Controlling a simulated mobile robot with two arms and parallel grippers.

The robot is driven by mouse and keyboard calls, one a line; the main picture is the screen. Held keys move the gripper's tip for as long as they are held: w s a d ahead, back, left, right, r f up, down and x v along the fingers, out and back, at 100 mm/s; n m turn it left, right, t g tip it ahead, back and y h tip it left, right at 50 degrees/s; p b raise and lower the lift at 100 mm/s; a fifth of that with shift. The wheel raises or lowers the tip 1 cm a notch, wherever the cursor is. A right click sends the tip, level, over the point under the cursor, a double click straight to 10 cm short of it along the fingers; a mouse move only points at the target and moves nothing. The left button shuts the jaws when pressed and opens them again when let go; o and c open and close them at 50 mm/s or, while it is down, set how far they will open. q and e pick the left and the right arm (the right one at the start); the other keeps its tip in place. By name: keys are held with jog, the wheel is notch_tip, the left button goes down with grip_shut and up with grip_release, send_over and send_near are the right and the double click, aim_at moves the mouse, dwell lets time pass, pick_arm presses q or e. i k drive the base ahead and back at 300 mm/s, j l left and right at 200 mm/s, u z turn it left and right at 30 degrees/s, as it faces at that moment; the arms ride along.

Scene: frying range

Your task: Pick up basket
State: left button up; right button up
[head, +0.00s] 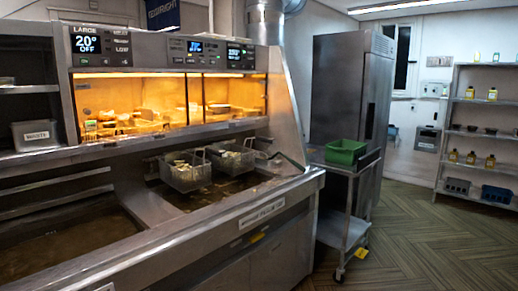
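Two wire fry baskets with pale food in them sit at the fryer in the middle of the head view. The nearer wire basket (190,177) is on the left, and the other wire basket (233,160) is beside it on the right. They appear to hang over or at the edge of a dark oil vat (203,200). Handles extend from them toward the right and back. Neither of my grippers shows in the view.
A green bin (344,152) sits on a metal cart (346,232) right of the fryer. A lit warming cabinet (165,103) stands behind the baskets. A tall steel fridge (350,85) and bottle shelves (481,127) stand farther back. The floor at the right is clear.

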aim_at(186, 173)
jog(key=u, duration=0.2)
jog(key=i+l+u, duration=0.25)
jog(key=u, duration=0.2)
jog(key=i+l+u, duration=0.2)
jog(key=l+u, duration=0.2)
